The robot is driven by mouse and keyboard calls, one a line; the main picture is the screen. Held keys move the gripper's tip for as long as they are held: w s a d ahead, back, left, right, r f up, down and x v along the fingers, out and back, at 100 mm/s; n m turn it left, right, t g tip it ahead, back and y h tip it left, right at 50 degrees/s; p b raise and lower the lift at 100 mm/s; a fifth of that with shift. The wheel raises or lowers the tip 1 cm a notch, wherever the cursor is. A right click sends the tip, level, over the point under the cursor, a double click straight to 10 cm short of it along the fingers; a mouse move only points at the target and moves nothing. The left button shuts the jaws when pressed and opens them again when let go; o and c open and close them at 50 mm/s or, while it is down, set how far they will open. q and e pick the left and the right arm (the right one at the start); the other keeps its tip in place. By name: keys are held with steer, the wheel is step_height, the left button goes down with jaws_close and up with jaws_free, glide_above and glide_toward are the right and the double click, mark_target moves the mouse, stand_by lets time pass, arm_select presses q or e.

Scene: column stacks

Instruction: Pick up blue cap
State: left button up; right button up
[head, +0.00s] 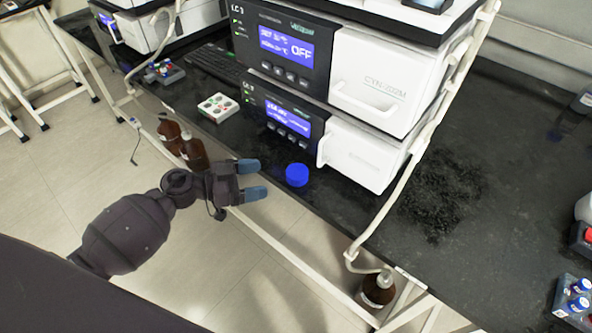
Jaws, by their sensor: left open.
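The blue cap (297,175) sits on the black bench top (330,205), close to its front edge and in front of the lower instrument. My left gripper (262,180) comes in from the left. Its two blue-grey fingertips are spread apart and point toward the cap. The gripper is open and empty, a short gap to the left of the cap. My right gripper is not in the head view.
Stacked white instruments (375,95) with blue displays stand behind the cap. A white tray (217,107) lies at left. A pale tube (402,185) runs down at right. Brown bottles (192,155) hang below the front edge. Vial racks (573,300) stand at far right.

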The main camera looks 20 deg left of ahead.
mark_target(295, 172)
arm_select(q)
steer(key=x, duration=0.4)
steer(key=shift+f, duration=0.1)
steer(key=shift+w+d+b, duration=0.2)
steer(key=shift+w+b, duration=0.05)
steer(key=shift+b, duration=0.05)
steer(key=shift+w+d, duration=0.25)
steer(key=shift+d, duration=0.1)
steer(key=shift+w+d, duration=0.2)
steer(key=shift+d, duration=0.1)
steer(key=b+x, duration=0.1)
steer(key=x, duration=0.2)
steer(key=shift+w+d+f, duration=0.1)
steer(key=shift+w, duration=0.05)
steer(key=shift+w+d, duration=0.25)
steer(key=shift+d, duration=0.1)
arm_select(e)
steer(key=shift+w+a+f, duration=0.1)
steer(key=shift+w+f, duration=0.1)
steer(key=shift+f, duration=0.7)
arm_select(q)
steer(key=c, duration=0.6)
